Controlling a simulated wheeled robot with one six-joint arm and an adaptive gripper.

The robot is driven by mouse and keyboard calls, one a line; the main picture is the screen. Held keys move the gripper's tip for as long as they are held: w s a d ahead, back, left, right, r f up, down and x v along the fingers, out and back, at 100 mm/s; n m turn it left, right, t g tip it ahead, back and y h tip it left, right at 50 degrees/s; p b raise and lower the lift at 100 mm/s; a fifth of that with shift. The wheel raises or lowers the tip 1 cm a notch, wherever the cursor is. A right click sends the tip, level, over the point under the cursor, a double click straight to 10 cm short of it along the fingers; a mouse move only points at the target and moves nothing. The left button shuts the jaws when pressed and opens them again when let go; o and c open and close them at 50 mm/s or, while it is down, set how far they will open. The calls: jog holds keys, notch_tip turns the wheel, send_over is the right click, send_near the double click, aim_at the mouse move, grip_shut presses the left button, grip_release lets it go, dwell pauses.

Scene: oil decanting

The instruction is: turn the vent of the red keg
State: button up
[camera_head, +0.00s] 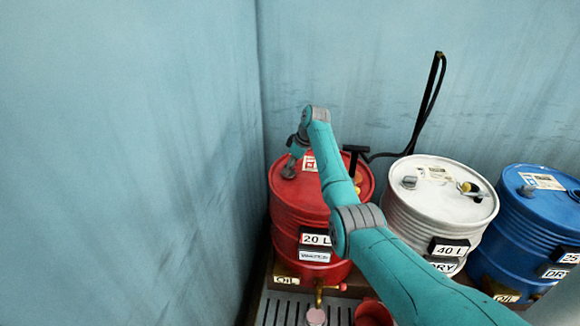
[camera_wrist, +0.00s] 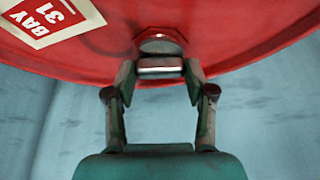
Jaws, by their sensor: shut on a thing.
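The red keg (camera_head: 290,217) stands at the left of the row, with a "20 L" plate on its front. Its top also shows in the wrist view (camera_wrist: 233,25). The vent (camera_wrist: 160,65) is a grey metal cap near the rim of the keg's top. My gripper (camera_wrist: 158,78) has one finger on each side of the vent and is shut on it. In the head view my gripper (camera_head: 290,168) comes down onto the left part of the keg's top. My arm hides part of the keg's right side.
A white keg (camera_head: 425,215) marked "40 L" and a blue keg (camera_head: 515,225) stand to the right. A black hose (camera_head: 428,105) rises behind the white keg. A red container (camera_head: 374,314) and a brass tap (camera_head: 319,294) are below the red keg. The wall is close on the left.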

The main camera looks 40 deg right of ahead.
jog(key=m+h, duration=0.1)
jog(key=m, duration=0.2)
jog(key=shift+a+m, duration=0.1)
jog(key=shift+m, duration=0.3)
jog(key=m+h, duration=0.1)
jog(key=m, duration=0.2)
jog(key=shift+a+m+h, duration=0.1)
jog(key=shift+m+h, duration=0.2)
jog(key=shift+h, duration=0.1)
jog(key=m+h, duration=0.1)
jog(key=m, duration=0.2)
jog(key=shift+m, duration=0.3)
jog(key=shift+m+g+h, duration=0.7)
jog(key=shift+m+h, duration=0.1)
jog(key=shift+m, duration=1.2)
jog(key=o, duration=1.2)
jog(key=shift+c, duration=0.2)
